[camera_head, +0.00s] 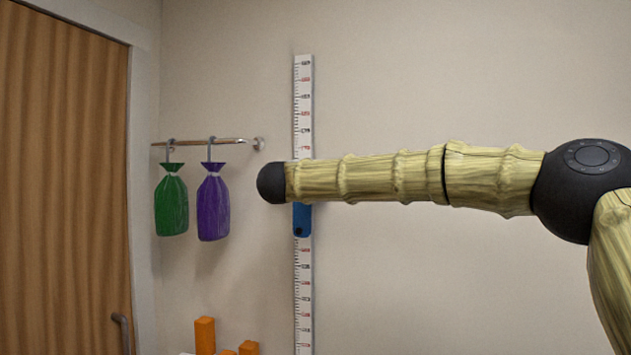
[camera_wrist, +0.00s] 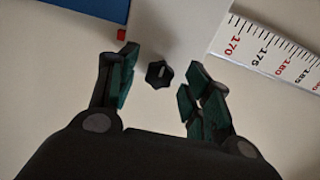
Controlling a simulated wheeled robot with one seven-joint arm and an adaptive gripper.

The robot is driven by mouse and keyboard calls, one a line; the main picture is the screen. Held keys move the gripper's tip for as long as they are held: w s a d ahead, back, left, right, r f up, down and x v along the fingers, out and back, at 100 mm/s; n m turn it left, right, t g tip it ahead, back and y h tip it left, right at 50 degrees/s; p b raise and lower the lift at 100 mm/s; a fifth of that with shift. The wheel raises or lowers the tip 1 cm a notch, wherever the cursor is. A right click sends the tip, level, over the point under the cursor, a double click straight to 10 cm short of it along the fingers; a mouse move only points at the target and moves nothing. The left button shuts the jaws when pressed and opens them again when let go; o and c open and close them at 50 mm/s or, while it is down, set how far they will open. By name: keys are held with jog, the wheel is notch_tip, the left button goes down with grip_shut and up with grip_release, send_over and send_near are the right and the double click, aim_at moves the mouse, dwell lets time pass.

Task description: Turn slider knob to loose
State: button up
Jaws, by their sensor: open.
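The slider knob (camera_wrist: 159,74) is small, black and lobed, with a pale line on its face. In the wrist view it sits on a pale surface between the fingers of my gripper (camera_wrist: 160,62). The fingers are open, one on each side, with gaps between them and the knob; whether the tips reach its depth I cannot tell. A small red mark (camera_wrist: 121,34) lies up and left of the knob. In the head view the blue slider (camera_head: 302,218) on the wall scale (camera_head: 304,270) is partly hidden behind my arm. My gripper does not show there.
The scale strip (camera_wrist: 275,45) crosses the upper right of the wrist view, and a blue panel (camera_wrist: 92,8) is at upper left. A green bag (camera_head: 171,206) and a purple bag (camera_head: 213,206) hang from a rail (camera_head: 200,142). Orange blocks (camera_head: 205,335) stand below. The wall right of the scale is bare.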

jog(key=v, duration=1.1)
jog(key=shift+s, duration=0.15)
jog(key=shift+r, duration=0.1)
